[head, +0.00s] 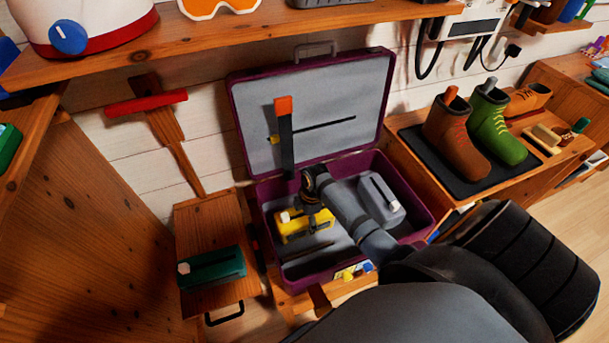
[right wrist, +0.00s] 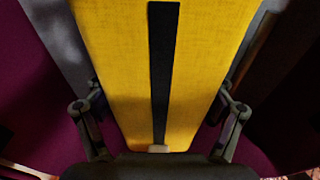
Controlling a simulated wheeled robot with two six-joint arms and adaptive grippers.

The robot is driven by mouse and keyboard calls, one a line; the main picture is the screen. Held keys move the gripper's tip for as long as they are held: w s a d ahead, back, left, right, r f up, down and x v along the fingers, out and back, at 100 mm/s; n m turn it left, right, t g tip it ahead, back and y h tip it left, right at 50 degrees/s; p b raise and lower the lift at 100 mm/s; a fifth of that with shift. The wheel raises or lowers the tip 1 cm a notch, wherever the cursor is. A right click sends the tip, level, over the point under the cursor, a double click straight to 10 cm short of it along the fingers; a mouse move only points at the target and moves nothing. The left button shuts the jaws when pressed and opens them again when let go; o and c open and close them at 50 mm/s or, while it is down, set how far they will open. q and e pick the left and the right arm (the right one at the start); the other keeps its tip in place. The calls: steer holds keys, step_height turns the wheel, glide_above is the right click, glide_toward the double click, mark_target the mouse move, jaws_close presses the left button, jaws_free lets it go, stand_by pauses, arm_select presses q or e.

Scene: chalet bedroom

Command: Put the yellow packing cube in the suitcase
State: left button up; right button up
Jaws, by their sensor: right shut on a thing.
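The yellow packing cube (head: 292,231) is in the left part of the open maroon suitcase's base (head: 420,213). My right gripper (head: 311,206) reaches in from the right and is shut on it. In the right wrist view the yellow cube (right wrist: 198,65), with a dark strip down its middle, sits between the two fingers of the right gripper (right wrist: 162,112). Whether it touches the suitcase floor I cannot tell. My right forearm covers part of the suitcase. My left gripper is not in view.
A grey packing cube (head: 381,200) lies in the suitcase's right part. The raised lid (head: 340,95) leans at the back. A green packing cube (head: 212,266) lies on wood at left. Boots (head: 458,135) stand on a mat at right. A shelf (head: 235,32) overhangs the back.

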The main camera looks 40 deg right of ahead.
steer(key=shift+f, duration=0.15)
steer(key=o, duration=1.2)
steer(key=r, duration=0.4)
steer(key=d+r+p, duration=0.1)
steer(key=r, duration=0.3)
steer(key=r+p, duration=0.1)
steer(key=r, duration=0.3)
steer(key=shift+s+d+r, duration=0.15)
steer(key=shift+d+r, duration=0.05)
steer(key=shift+d, duration=0.15)
